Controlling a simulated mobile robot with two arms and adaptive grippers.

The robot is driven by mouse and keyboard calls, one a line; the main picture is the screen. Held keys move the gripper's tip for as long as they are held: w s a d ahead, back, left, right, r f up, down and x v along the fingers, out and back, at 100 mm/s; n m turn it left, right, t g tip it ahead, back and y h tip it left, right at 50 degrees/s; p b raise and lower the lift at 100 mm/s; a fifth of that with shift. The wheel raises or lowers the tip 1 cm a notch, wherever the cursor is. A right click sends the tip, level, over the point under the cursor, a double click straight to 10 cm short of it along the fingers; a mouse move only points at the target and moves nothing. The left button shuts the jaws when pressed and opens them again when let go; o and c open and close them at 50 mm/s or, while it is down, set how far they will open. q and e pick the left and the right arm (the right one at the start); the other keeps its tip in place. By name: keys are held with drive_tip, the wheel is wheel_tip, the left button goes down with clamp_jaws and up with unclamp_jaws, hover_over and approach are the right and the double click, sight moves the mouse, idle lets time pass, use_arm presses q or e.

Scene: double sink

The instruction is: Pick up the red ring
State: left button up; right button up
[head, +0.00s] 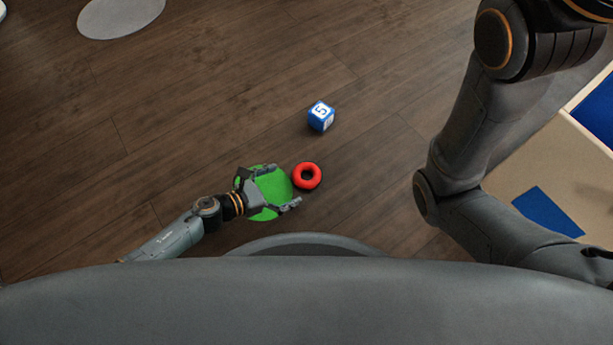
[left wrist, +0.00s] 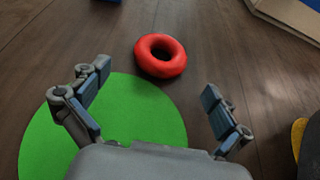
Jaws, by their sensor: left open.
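The red ring (head: 307,176) lies flat on the dark wood floor, at the right edge of a flat green disc (head: 268,186). My left gripper (head: 287,186) is open and empty, over the green disc, with its fingers pointing toward the ring. In the left wrist view the ring (left wrist: 160,55) is ahead of the open fingertips (left wrist: 157,82), apart from both of them. The green disc (left wrist: 140,105) spreads under the left finger there. My right arm shows at the right of the head view, but its gripper is not seen.
A blue and white number cube (head: 321,116) stands on the floor beyond the ring. A beige surface with blue patches (head: 546,212) is at the right. A pale round patch (head: 120,16) lies at the upper left. The floor around the ring's far side is clear.

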sight(299, 178)
use_arm(q)
drive_tip(key=b+x, duration=0.2)
drive_tip(key=x, duration=0.3)
drive_tip(key=shift+d+b, duration=0.1)
drive_tip(key=shift+b, duration=0.25)
drive_tip(key=shift+w+d, duration=0.1)
drive_tip(key=shift+d, duration=0.1)
drive_tip(key=shift+r, duration=0.1)
drive_tip(key=shift+c, duration=0.4)
drive_tip(key=c, duration=1.1)
